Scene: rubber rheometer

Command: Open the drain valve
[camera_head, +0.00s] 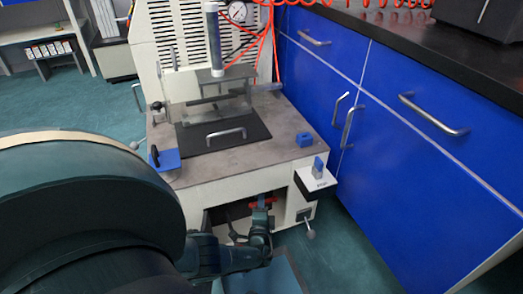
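A red part (268,201), which looks like the drain valve's handle, shows in the open recess low in the front of the rheometer (185,199). My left gripper (259,207) reaches into the front of this recess, with its tips at or just in front of the red part. I cannot tell if they touch it. The fingers are small and dark, so their gap is unclear. The gripper hides part of the red part and of the recess. My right gripper is not in view.
A white shelf with a blue-topped block (318,172) juts from the machine's right front, above a small knob (310,234). A blue pad with a black lever (164,159) sits at its left corner. Blue cabinets (400,160) stand close on the right. My arm covers the lower left.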

